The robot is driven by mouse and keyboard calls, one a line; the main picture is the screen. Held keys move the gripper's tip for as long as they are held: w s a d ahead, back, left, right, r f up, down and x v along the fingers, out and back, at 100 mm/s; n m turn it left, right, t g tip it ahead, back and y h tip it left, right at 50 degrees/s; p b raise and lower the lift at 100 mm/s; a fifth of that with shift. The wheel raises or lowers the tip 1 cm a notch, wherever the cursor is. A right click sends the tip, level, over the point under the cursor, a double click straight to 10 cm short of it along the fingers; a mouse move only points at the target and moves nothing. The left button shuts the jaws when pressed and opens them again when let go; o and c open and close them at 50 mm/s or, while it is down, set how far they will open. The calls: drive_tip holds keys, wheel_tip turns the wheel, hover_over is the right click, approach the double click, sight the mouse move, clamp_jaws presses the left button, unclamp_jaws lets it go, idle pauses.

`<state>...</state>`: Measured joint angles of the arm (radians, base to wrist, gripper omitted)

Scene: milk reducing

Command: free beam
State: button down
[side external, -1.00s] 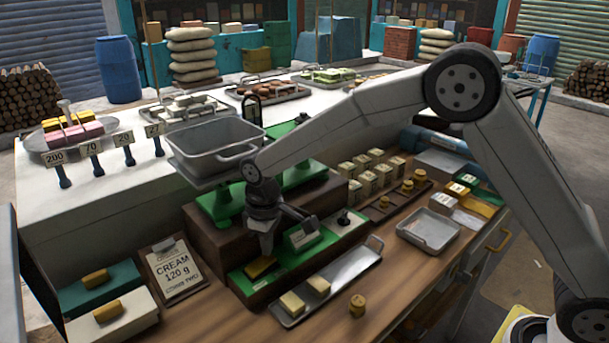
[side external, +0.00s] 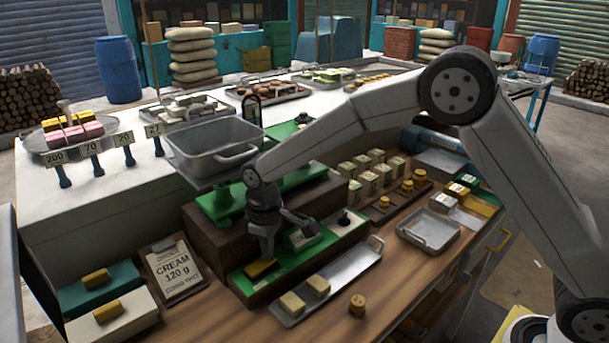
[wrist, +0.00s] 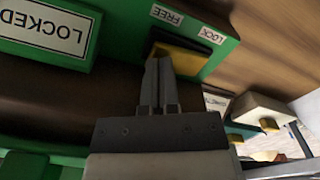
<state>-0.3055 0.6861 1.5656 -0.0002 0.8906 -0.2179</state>
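The scale's green base carries a yellow lock lever (side external: 261,267), which also shows in the wrist view (wrist: 184,60) set in a dark slot. Beside it are small labels, FREE (wrist: 167,15) and LOCK (wrist: 211,36). A plate reading LOCKED (wrist: 42,25) stands on the same base; in the side view this plate (side external: 304,240) is partly covered by my gripper. My gripper (side external: 267,252) points down at the lever. In the wrist view my gripper (wrist: 158,62) has its fingers close together, overlapping the lever's edge. I cannot tell whether they touch it.
A grey pan (side external: 215,145) sits on the scale above the dark block. A metal tray (side external: 330,284) with two pale blocks lies in front, with a brass weight (side external: 357,305) near it. A clipboard reading CREAM 120 g (side external: 175,270) is at the left.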

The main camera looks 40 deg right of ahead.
drive_tip(key=shift+f, duration=0.35)
drive_tip(key=shift+r, duration=3.55)
drive_tip(key=shift+d, duration=0.1)
drive_tip(key=s+d+f+m+t, duration=0.1)
drive_tip(key=s+d+f+m, duration=0.1)
drive_tip(key=s+d, duration=0.5)
drive_tip(key=s+d+f+m+t, duration=0.1)
drive_tip(key=s+d+m, duration=0.3)
drive_tip(key=s+d, duration=0.4)
drive_tip(key=s+f, duration=0.1)
drive_tip(key=s, duration=0.4)
drive_tip(key=shift+s+f+t, duration=0.15)
drive_tip(key=shift+f+t, duration=0.15)
drive_tip(key=shift+f, duration=0.05)
